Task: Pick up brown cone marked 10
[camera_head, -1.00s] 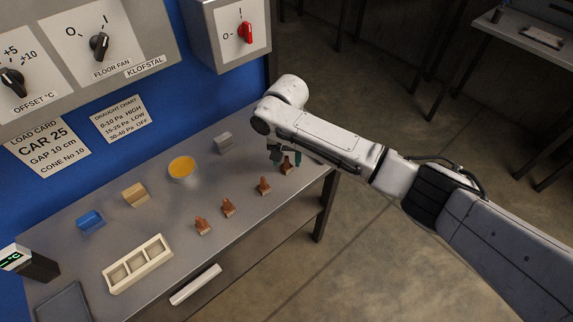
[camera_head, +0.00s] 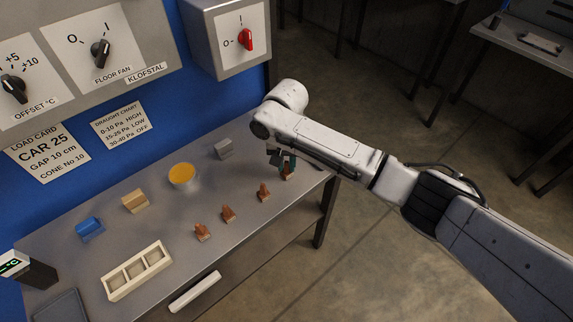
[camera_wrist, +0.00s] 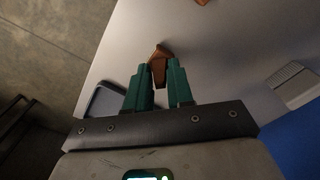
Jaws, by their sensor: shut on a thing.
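Several brown cones stand in a row on the metal table; three of them, the left cone (camera_head: 202,232), the middle cone (camera_head: 228,213) and another cone (camera_head: 264,192), stand free. My gripper (camera_head: 286,162) is at the rightmost brown cone (camera_head: 287,174), near the table's right end. In the wrist view the green fingers of my gripper (camera_wrist: 159,82) are shut on this brown cone (camera_wrist: 159,58), which sticks out past the fingertips. The fingers hide part of it. I cannot read any number on the cones.
A cream three-compartment tray (camera_head: 138,270), a blue block (camera_head: 89,228), a tan block (camera_head: 135,201), a yellow-filled cup (camera_head: 183,176) and a grey block (camera_head: 223,149) are on the table. A dark-rimmed grey tray (camera_wrist: 103,103) lies beside my gripper in the wrist view.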

